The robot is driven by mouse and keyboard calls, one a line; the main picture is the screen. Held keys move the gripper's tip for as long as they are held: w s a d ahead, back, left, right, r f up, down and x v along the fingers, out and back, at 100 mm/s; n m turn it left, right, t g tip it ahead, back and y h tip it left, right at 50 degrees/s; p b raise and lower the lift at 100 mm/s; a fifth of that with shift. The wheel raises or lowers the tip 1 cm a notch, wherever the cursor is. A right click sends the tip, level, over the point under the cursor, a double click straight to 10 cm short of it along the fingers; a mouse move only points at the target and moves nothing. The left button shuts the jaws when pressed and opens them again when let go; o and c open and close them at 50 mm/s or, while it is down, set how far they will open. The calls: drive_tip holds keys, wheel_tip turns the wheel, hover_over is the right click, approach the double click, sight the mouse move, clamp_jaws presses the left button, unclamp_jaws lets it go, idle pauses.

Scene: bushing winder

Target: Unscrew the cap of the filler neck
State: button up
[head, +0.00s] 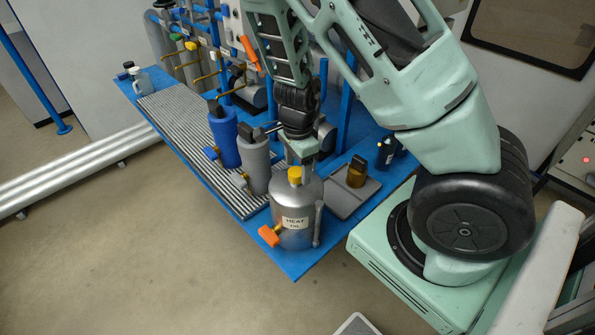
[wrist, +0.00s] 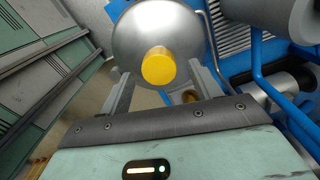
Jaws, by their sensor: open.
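The yellow cap (head: 294,174) sits on the neck at the top of a silver metal canister (head: 290,214) labelled "HEAT". The canister stands upright near the front corner of the blue table. In the wrist view the yellow cap (wrist: 158,67) lies between my two fingers, with the silver canister top (wrist: 155,25) behind it. My gripper (head: 303,158) is just above and behind the cap in the head view. My gripper (wrist: 160,85) is open, with a gap on each side of the cap. The neck under the cap is mostly hidden.
A grey cylinder (head: 254,165) and a blue cylinder (head: 224,138) stand left of the canister. An orange valve handle (head: 269,236) sticks out at its lower left. Blue posts (head: 347,90) rise behind.

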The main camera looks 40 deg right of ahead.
drive_tip(key=shift+f, duration=0.45)
drive_tip(key=c, duration=1.1)
drive_tip(key=shift+c, duration=0.4)
drive_tip(key=shift+w+f+n+b, duration=0.1)
drive_tip(key=shift+f+n+b, duration=0.05)
drive_tip(key=shift+n+b, duration=0.8)
drive_tip(key=n, duration=0.2)
drive_tip(key=shift+n, duration=0.35)
drive_tip(key=n+b, duration=0.1)
drive_tip(key=n, duration=0.2)
drive_tip(key=shift+w, duration=0.1)
drive_tip(key=shift+n, duration=0.8)
